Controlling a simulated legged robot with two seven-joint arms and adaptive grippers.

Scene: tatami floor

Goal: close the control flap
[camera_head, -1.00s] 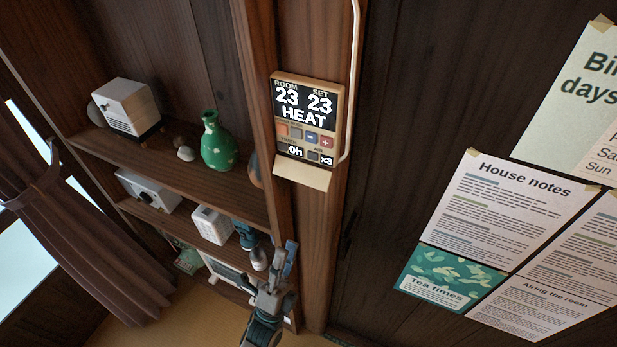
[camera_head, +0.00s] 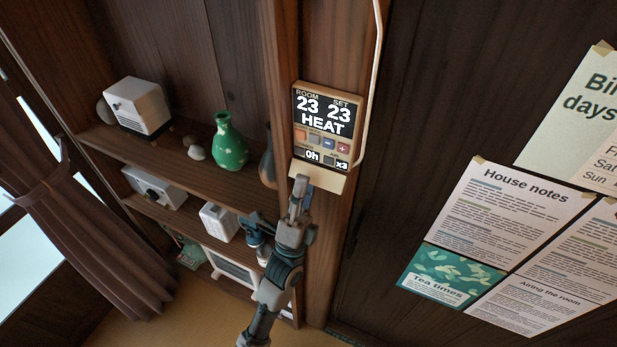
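The control panel (camera_head: 327,122) is on the wooden post and reads ROOM 23, SET 23, HEAT. Its pale control flap (camera_head: 325,179) hangs open at the lower edge, tilted outward, with the small buttons above it uncovered. My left gripper (camera_head: 299,187) points up from below, its fingertips in front of the flap's left part and hiding some of it. The fingers look together, with nothing seen between them. I cannot tell whether they touch the flap. My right gripper is not in view.
Shelves to the left hold a green vase (camera_head: 229,143), a dark vase (camera_head: 267,160) and white boxes (camera_head: 139,105). A pale pipe (camera_head: 373,90) runs right of the panel. Paper notices (camera_head: 507,213) hang on the dark wall (camera_head: 420,130) at right.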

